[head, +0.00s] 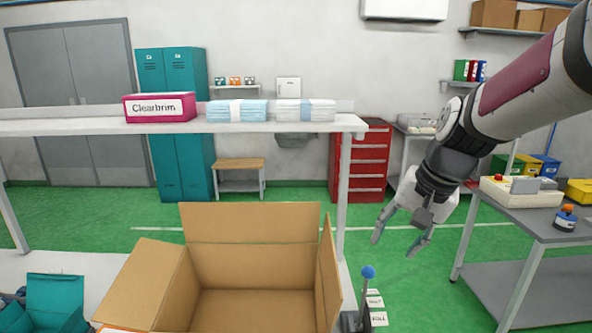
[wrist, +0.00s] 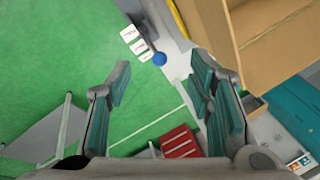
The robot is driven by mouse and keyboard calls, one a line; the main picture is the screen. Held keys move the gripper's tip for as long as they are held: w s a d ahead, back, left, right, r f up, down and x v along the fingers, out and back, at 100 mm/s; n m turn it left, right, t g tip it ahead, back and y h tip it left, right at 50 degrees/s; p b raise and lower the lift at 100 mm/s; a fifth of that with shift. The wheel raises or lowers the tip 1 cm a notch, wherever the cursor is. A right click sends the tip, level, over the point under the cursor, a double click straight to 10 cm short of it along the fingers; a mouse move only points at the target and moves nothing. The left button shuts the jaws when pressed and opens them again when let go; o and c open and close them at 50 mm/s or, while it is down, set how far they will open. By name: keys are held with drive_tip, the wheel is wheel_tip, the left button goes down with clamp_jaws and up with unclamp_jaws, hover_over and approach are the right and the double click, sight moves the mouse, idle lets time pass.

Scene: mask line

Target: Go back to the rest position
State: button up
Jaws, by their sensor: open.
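My gripper (head: 400,240) hangs at the end of my arm, right of the cardboard box, with its fingers pointing down. It is open and empty; the wrist view shows both fingers (wrist: 160,92) spread wide with nothing between them. Below and beyond it lie green floor and the blue-knobbed lever (head: 368,273). The lever's blue ball also shows in the wrist view (wrist: 160,59). An open, empty-looking cardboard box (head: 240,245) stands left of my gripper, apart from it; its lower inside is cut off by the frame.
A white shelf (head: 60,127) carries a pink Clearbrim box (head: 160,107) and blue (head: 237,110) and white (head: 305,109) mask stacks. A teal container (head: 55,295) is at lower left. A grey table (head: 560,228) with devices stands at right. Green floor is free between lever and table.

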drive_tip(key=s+r+n+t+h, duration=0.1)
drive_tip(key=s+r+n, duration=0.1)
drive_tip(key=s, duration=0.8)
drive_tip(key=s+r+n+t+h, duration=0.1)
drive_tip(key=s+n, duration=0.3)
drive_tip(key=s, duration=0.6)
drive_tip(key=shift+s+a+r, duration=0.25)
drive_tip(key=shift+s+r, duration=0.15)
drive_tip(key=shift+r, duration=0.05)
